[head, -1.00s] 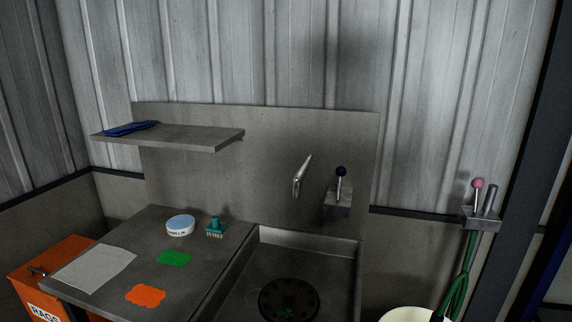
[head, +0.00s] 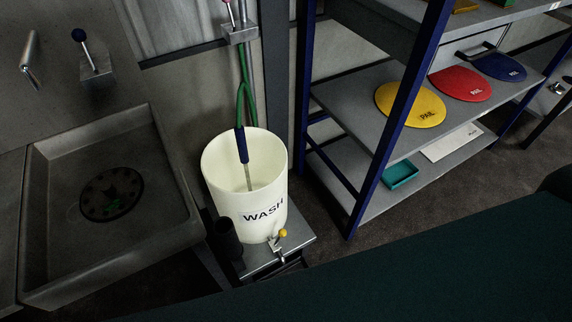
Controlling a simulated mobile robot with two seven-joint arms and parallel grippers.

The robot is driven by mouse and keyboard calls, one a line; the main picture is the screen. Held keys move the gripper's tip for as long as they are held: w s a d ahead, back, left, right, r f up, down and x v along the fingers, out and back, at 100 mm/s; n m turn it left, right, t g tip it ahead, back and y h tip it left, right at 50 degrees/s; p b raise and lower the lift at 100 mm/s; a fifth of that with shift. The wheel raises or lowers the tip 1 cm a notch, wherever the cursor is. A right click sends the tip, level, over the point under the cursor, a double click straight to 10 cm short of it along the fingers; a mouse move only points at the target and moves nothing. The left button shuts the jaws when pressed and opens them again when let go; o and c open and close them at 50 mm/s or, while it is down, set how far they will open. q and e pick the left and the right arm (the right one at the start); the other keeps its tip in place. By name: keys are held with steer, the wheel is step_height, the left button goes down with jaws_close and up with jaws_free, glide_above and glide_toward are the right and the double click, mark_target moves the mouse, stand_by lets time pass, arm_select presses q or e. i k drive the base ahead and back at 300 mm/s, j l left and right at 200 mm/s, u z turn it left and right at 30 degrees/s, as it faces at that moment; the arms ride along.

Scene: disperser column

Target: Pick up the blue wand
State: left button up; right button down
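The blue wand (head: 242,145) stands tilted slightly in the white bucket marked WASH (head: 220,185). Its blue grip is near the bucket's far rim and its thin metal tip reaches down inside. A green hose (head: 243,95) runs from the top of the wand up to a wall bracket (head: 238,34). Neither of my grippers shows in the head view.
The bucket stands on a small metal stand (head: 295,245) with a yellow-knobbed tap. A black cylinder (head: 228,238) is beside it. A steel sink (head: 185,225) is at left. A blue-framed shelf (head: 335,95) with coloured lids stands at right.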

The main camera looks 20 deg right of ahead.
mark_target(240, 133)
steer(key=z, duration=0.1)
steer(key=i+l+u, duration=0.15)
steer(key=l+u, duration=0.25)
steer(key=l, duration=1.15)
steer(key=k+l+u, duration=0.1)
steer(key=l+u, duration=0.3)
steer(key=l, duration=1.15)
steer(key=i, duration=0.45)
